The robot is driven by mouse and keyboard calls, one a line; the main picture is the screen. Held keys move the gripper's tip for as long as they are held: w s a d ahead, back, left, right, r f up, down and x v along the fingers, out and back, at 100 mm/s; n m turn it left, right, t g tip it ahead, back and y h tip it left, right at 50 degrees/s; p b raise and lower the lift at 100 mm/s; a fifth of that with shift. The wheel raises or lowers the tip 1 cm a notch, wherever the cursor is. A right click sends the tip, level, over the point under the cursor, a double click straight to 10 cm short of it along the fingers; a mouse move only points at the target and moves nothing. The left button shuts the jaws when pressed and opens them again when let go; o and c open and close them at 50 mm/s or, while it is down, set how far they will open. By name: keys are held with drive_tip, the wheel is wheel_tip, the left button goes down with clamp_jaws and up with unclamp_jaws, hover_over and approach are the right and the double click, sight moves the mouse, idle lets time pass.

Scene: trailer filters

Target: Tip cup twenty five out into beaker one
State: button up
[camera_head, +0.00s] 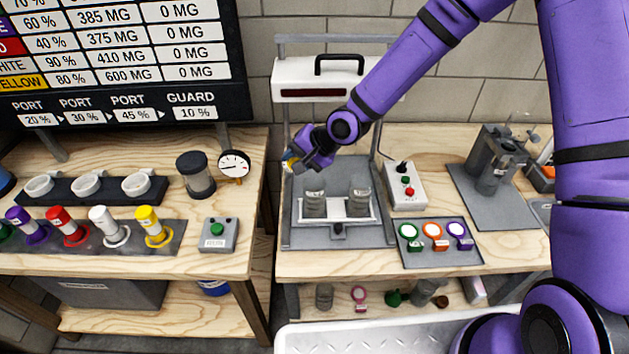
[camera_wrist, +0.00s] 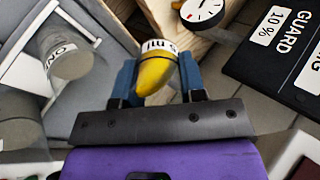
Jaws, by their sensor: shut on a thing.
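My gripper (camera_head: 296,164) is at the left side of the press-like stand, above and behind the beakers. In the wrist view, my gripper (camera_wrist: 160,85) is shut on a yellow cup (camera_wrist: 154,75) with a white label, only partly legible, so I cannot confirm its number. A bit of yellow shows at the fingers in the head view. Beaker one (camera_wrist: 68,57), grey and clear with a label, is left of the fingers in the wrist view; it appears to be the left beaker (camera_head: 314,205) on the stand. It is upright and apart from the cup. Its contents are unclear.
A second beaker (camera_head: 359,202) stands to the right. The stand's upright frame (camera_head: 287,125) is close to my gripper. On the left bench are a gauge (camera_head: 235,164), a dark-lidded jar (camera_head: 196,175) and a rack of coloured cups (camera_head: 110,236).

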drive_tip(key=shift+d+y, duration=0.1)
drive_tip(key=shift+y, duration=0.2)
drive_tip(key=shift+f+t+y, duration=0.3)
drive_tip(key=shift+f+y, duration=0.15)
drive_tip(key=shift+y, duration=0.35)
idle(0.3)
drive_tip(key=shift+s+d+r+t+y+b, duration=0.1)
drive_tip(key=shift+r+t+y+b, duration=0.25)
drive_tip(key=shift+y, duration=0.5)
drive_tip(key=shift+r+t+y+b, duration=0.15)
drive_tip(key=shift+t+y+b, duration=0.3)
drive_tip(key=shift+y, duration=0.4)
idle(2.0)
drive_tip(key=shift+s+d+r+y+b, duration=0.15)
drive_tip(key=shift+d+r+y+b, duration=0.1)
drive_tip(key=shift+d+y+b, duration=0.3)
idle(1.3)
drive_tip(key=shift+r+t+y+b, duration=0.1)
drive_tip(key=shift+t+y+b, duration=0.25)
drive_tip(key=shift+y, duration=0.3)
idle(0.4)
